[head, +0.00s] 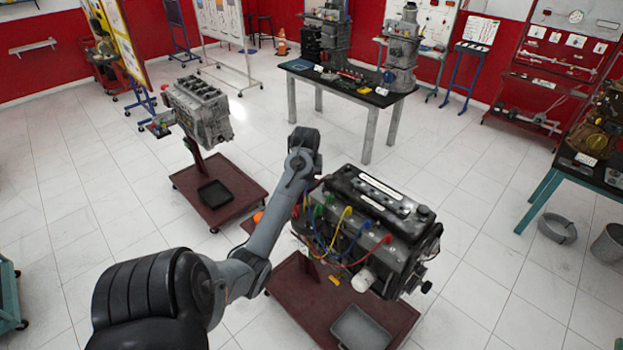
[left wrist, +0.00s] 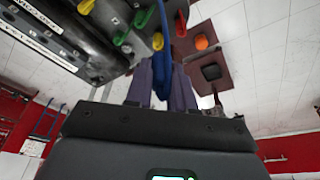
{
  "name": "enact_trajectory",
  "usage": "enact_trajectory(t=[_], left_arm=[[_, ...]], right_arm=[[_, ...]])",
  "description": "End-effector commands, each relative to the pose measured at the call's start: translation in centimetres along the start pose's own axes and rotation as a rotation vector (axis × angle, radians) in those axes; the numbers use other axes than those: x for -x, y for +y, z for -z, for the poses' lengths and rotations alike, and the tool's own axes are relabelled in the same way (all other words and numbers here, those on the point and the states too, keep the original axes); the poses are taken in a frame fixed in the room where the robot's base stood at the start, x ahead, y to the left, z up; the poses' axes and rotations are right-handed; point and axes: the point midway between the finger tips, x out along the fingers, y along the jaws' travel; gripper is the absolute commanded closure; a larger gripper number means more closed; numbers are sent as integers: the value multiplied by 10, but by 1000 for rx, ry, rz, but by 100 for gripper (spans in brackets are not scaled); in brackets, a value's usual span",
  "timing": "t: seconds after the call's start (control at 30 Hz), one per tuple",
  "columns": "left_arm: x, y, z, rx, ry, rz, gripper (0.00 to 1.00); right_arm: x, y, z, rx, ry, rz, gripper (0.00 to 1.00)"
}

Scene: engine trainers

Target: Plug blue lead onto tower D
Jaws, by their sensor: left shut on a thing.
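The engine (head: 385,225) stands on a dark red stand, with yellow, red, green and blue leads along its near side. The blue lead (head: 362,231) loops among the others. In the left wrist view the blue lead (left wrist: 163,40) runs up from between the fingers of my left gripper (left wrist: 161,80), which is shut on it beside the engine. The head view hides this gripper behind my arm. Yellow (left wrist: 158,41), green (left wrist: 140,18) and red (left wrist: 86,6) pieces show along the engine's edge. I cannot read any tower letters. My right gripper is not in view.
The red stand (head: 290,290) carries a grey tray (head: 360,328). A second engine (head: 202,112) on its own stand is at the left. A dark-topped table (head: 345,85) stands behind. An orange object (left wrist: 201,43) lies below the gripper. Tiled floor is open around the stands.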

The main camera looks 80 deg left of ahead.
Motion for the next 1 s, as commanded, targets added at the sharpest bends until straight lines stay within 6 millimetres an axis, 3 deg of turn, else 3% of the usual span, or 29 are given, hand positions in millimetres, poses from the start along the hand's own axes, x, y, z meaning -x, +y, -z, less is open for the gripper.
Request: enact_trajectory(t=[0.37,1.0], left_arm=[[-2,0,-1,-8,-3,1,100],[-37,0,-11,-4,-3,1,100]], right_arm=[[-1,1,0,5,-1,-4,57],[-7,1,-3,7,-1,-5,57]])
